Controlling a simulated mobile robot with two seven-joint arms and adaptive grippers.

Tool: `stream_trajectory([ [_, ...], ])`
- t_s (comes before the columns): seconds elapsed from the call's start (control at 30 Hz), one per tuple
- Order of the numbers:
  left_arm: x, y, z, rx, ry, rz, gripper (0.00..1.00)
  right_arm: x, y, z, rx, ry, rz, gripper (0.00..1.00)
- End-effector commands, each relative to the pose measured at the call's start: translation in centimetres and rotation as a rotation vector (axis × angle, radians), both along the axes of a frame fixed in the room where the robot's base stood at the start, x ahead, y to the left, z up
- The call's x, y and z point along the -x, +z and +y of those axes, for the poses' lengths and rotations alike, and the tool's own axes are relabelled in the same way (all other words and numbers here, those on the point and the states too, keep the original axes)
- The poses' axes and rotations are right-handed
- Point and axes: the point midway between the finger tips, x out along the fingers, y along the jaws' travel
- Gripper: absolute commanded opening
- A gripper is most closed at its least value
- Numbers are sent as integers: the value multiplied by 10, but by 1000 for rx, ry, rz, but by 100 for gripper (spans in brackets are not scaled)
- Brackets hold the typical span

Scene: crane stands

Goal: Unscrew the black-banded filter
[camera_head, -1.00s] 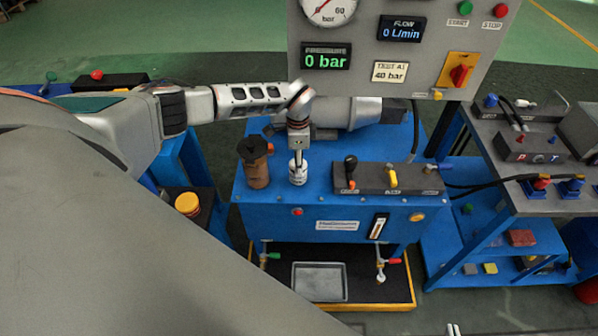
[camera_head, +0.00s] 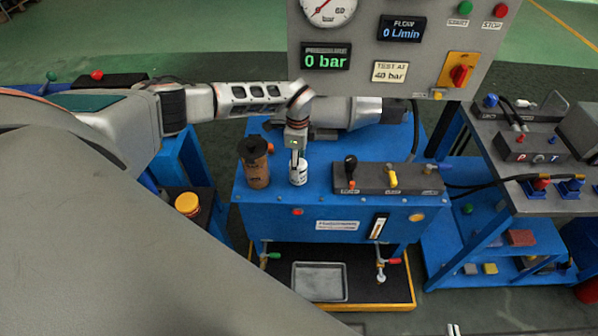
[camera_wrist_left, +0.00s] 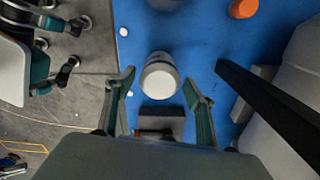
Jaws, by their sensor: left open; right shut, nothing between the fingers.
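A small white canister with dark markings (camera_head: 299,175) stands upright on the blue bench, beside a brown canister with a black top (camera_head: 256,170). I cannot clearly make out a black band on the white one. My left gripper (camera_head: 298,160) points down right over the white canister and partly covers its top. In the left wrist view the canister's pale round end (camera_wrist_left: 160,78) shows between and beyond the open fingers (camera_wrist_left: 160,88), with gaps on both sides. Only the tips of my right gripper (camera_head: 454,330) show at the bottom edge; they are shut and empty.
The blue bench (camera_head: 330,205) carries a dark valve block with levers (camera_head: 385,179) right of the canister. A gauge panel (camera_head: 420,50) rises behind. A metal tray (camera_head: 320,281) lies below. A second bench (camera_head: 540,200) stands at the right.

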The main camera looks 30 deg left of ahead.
Motion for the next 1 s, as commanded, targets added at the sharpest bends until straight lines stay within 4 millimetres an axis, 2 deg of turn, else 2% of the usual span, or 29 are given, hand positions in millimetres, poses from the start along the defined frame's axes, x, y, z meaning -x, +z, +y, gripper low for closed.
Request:
stream_trajectory([
  [0.1, 0, 0, 0, -1, -128, -1, 54, 0, 0, 0, 0, 0, 0, 0],
  [0.37, 0, 0, 0, 0, -261, 0, 54, 0, 0, 0, 0, 0, 0, 0],
  [0.6, 0, 0, 0, -1, -551, 0, 54, 0, 0, 0, 0, 0, 0, 0],
  [0.87, 0, 0, 0, 0, -687, 0, 54, 0, 0, 0, 0, 0, 0, 0],
  [1.0, 0, 0, 0, 0, -844, 0, 54, 0, 0, 0, 0, 0, 0, 0],
])
